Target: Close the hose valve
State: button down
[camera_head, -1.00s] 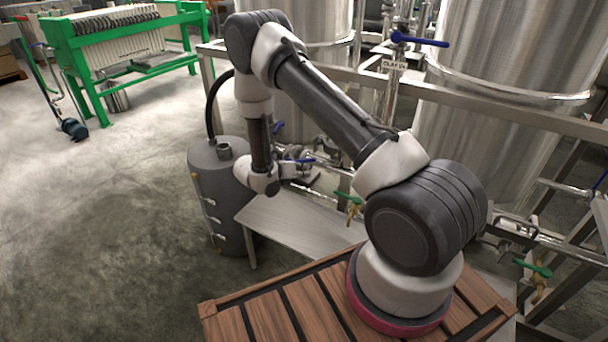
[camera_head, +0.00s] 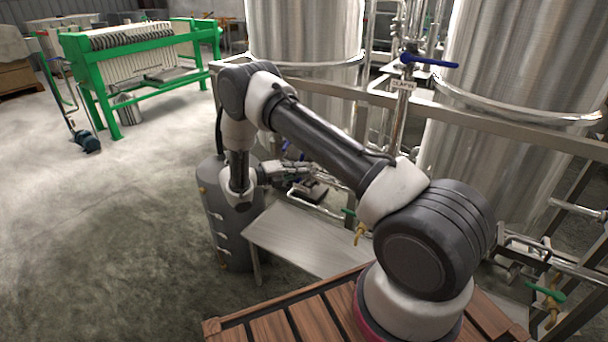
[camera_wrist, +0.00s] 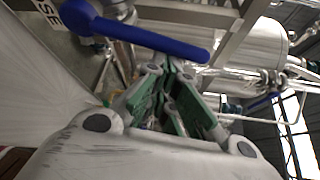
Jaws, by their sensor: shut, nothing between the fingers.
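The hose valve's blue lever handle (camera_wrist: 150,39) lies across the upper part of the wrist view, with its rounded, wide end at upper left. A white label (camera_wrist: 48,12) ending in "SE" is beside it. My gripper (camera_wrist: 167,78), with green inner finger faces, is shut and empty. Its tips appear just below the middle of the handle in the picture; I cannot tell whether they touch it. In the head view my gripper (camera_head: 312,188) is low, beyond the metal shelf and near the pipework. The hose valve cannot be made out clearly there.
Another blue-handled valve (camera_head: 430,61) stands higher, by a small label. A grey cylinder (camera_head: 222,225) stands close to my wrist. A metal shelf (camera_head: 300,240), frame rails and steel tanks (camera_head: 305,35) surround the arm. Open floor (camera_head: 120,230) lies at left.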

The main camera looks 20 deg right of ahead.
jog(key=shift+w+a+r, duration=0.3)
jog(key=shift+w+a, duration=0.1)
jog(key=shift+w, duration=0.25)
dwell(0.3)
